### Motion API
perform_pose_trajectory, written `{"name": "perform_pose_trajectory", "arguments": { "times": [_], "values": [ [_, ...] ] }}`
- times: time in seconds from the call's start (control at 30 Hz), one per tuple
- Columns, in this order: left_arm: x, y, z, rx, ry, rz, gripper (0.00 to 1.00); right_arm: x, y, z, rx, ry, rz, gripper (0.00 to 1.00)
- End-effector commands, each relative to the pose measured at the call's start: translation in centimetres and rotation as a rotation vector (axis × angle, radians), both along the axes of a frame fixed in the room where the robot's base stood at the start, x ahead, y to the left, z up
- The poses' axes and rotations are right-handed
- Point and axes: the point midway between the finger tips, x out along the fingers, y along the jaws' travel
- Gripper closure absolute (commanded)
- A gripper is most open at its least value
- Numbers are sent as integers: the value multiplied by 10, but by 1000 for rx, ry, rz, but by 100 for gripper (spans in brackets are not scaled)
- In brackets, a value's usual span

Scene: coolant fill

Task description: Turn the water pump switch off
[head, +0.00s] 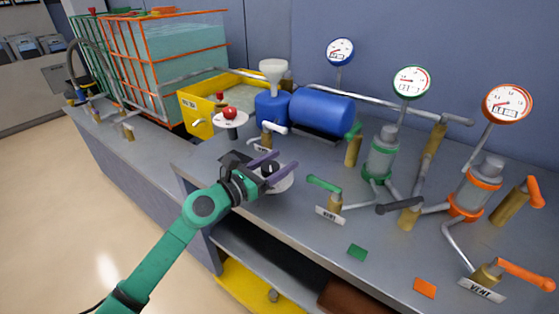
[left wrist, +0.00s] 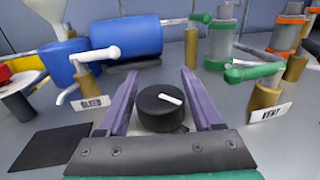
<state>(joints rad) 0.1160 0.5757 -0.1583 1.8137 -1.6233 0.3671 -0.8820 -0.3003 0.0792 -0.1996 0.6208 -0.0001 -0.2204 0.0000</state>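The pump switch is a black round knob (left wrist: 162,108) with a white pointer line. In the left wrist view the pointer runs from upper left to lower right. In the head view the knob (head: 271,171) sits on a pale round base on the grey bench, partly hidden by my gripper. My left gripper (head: 287,160) is open, its two purple fingers on either side of the knob. It also shows in the left wrist view (left wrist: 160,74); I cannot tell whether the fingers touch the knob. My right gripper is not in view.
A white-handled bleed valve (head: 271,130) and blue tank (head: 322,108) stand behind the knob. A green-handled vent valve (head: 328,190) is to the right. A red button (head: 230,112) is at back left. The bench front (head: 310,240) is fairly clear.

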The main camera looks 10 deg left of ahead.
Motion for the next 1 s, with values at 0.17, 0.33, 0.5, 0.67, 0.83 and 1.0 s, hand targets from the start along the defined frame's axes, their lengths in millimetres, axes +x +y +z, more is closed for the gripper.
{"name": "perform_pose_trajectory", "arguments": {
  "times": [0.17, 0.33, 0.5, 0.67, 0.83, 1.0],
  "values": [
    [0, 0, 0, 0, 0, -1, 14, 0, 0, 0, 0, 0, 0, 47],
    [-1, 0, 0, 0, 0, -1, 14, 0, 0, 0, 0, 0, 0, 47],
    [-14, 10, -3, 2, 2, 1, 14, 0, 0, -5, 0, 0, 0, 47],
    [-43, 27, -6, 3, 4, -1, 14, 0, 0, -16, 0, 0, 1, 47],
    [-74, 45, -7, 3, 4, -1, 14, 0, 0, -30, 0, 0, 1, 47],
    [-106, 66, -6, -2, 4, 1, 14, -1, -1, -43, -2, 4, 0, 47]
  ]
}}
